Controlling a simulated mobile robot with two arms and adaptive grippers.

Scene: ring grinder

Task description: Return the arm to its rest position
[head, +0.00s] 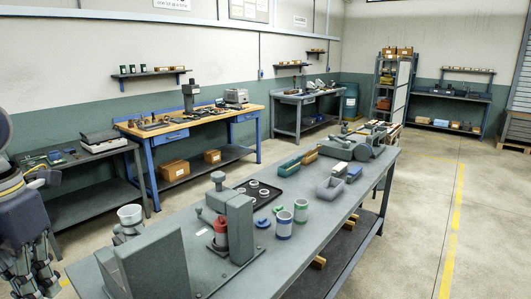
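My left gripper (33,275) hangs pointing down at the lower left edge, beside the long grey table (305,250) and apart from it. Its fingers run to the bottom of the picture, so I cannot tell whether they are open or shut. No object shows in it. My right arm and gripper are not in view. A grey machine (238,228) with a red cup-like part (220,231) stands on the table. Behind it a black tray (273,202) holds several pale rings. Two banded cups, blue (284,225) and green (300,211), stand to its right.
A grey slanted block (150,268) and a white bowl (130,214) are at the table's near end. A dark side bench (75,160) and a wooden workbench (215,118) line the left wall. The floor right of the table is clear.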

